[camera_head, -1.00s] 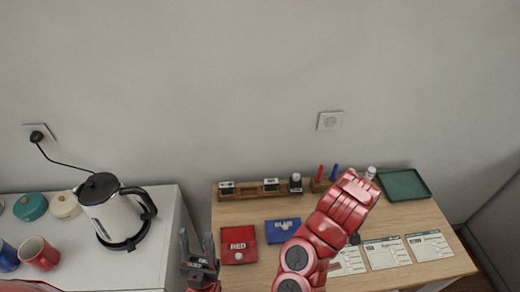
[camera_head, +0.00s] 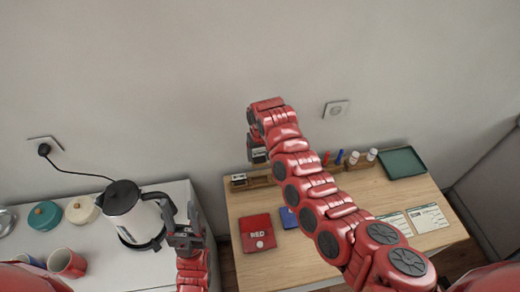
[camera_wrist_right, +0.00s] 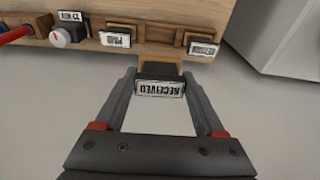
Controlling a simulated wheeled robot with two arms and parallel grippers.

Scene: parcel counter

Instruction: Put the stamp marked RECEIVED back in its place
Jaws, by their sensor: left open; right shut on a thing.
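The stamp marked RECEIVED (camera_wrist_right: 160,87) is between the fingers of my right gripper (camera_wrist_right: 157,95), its label facing the wrist camera and upside down there. In the head view my right gripper (camera_head: 256,142) is above the left part of the wooden rack (camera_head: 260,181), partly hidden by its own arm. In the right wrist view the rack (camera_wrist_right: 172,53) lies just beyond the stamp, with an empty slot (camera_wrist_right: 160,34) between the PAID stamp (camera_wrist_right: 115,39) and another stamp (camera_wrist_right: 202,47). My left gripper (camera_head: 182,212) is open and empty beside the kettle.
The kettle (camera_head: 128,208) stands on the white counter at left, with mugs and lidded pots. On the table are a red pad (camera_head: 257,233), a partly hidden blue pad (camera_head: 289,218), forms (camera_head: 427,218) and a green tray (camera_head: 402,163). My right arm covers the table's middle.

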